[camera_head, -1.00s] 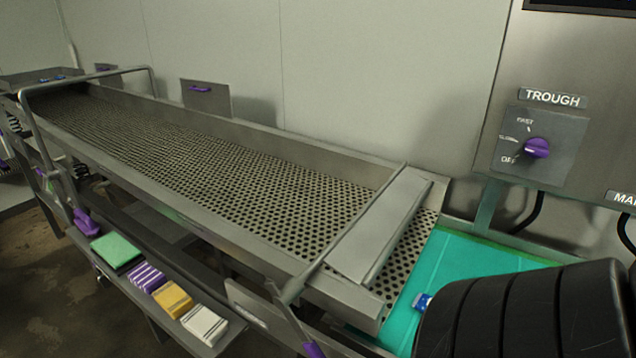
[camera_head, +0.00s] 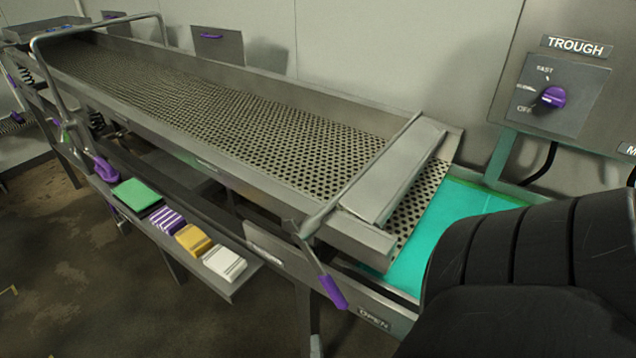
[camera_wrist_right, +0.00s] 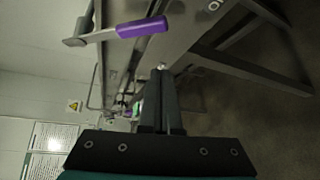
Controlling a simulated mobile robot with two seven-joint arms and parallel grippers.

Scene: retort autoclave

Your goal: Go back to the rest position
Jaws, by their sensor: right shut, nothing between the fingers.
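My right arm (camera_head: 540,250), black and ribbed, fills the lower right corner of the head view; its fingers cannot be made out there. In the right wrist view my right gripper (camera_wrist_right: 164,72) has its two dark fingers together, with nothing between them. A lever with a purple handle (camera_wrist_right: 142,27) shows beyond and to the left of the fingertips, apart from them. My left gripper is in neither view.
A long perforated metal trough (camera_head: 250,112) runs along the wall, its gate (camera_head: 395,172) near a teal surface (camera_head: 455,225). A purple-handled lever (camera_head: 333,291) juts below its front. A shelf holds coloured blocks (camera_head: 194,240). A TROUGH knob (camera_head: 553,97) is upper right. Open floor lies lower left.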

